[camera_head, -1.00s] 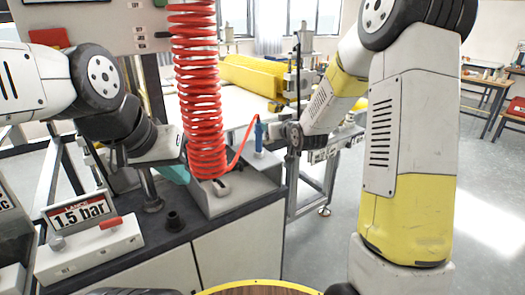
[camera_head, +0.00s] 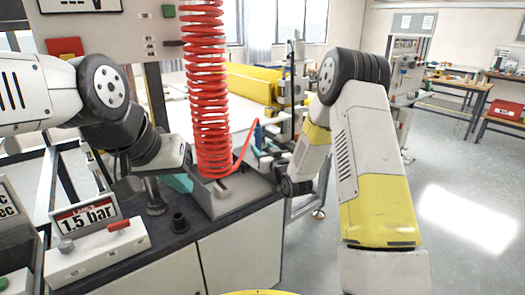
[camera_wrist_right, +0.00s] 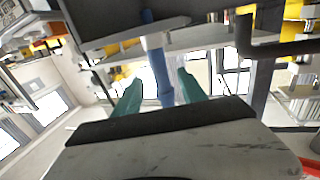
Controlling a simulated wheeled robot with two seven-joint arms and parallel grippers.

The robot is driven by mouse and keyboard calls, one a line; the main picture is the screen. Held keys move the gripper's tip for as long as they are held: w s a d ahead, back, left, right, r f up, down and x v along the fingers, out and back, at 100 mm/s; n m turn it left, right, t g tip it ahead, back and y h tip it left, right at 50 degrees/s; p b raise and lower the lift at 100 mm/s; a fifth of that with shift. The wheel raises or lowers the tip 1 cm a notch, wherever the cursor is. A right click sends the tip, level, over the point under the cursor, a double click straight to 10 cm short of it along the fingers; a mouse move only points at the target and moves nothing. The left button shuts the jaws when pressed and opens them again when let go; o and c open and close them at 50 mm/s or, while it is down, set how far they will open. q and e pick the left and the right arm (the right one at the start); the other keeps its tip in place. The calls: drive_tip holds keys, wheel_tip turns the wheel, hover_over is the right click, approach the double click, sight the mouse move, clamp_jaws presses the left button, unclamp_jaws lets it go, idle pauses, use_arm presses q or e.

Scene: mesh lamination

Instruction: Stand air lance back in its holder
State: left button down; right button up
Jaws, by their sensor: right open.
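The air lance (camera_head: 258,135) is a slim blue tool with a red hose, upright beyond the grey block on the bench. In the right wrist view its blue body (camera_wrist_right: 157,62) shows between the teal fingers of my right gripper (camera_wrist_right: 159,75). The fingers are apart, with a gap on each side of the lance. In the head view my right gripper (camera_head: 268,160) is just right of the lance, partly hidden.
A red coiled hose (camera_head: 209,100) hangs in front of the lance. A machine with yellow rollers is behind.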

sight(256, 141)
drive_tip(key=shift+x, duration=3.85)
clamp_jaws()
drive_tip(key=shift+r, duration=0.1)
wheel_tip(256, 141, up, 7)
drive_tip(key=shift+a, duration=0.1)
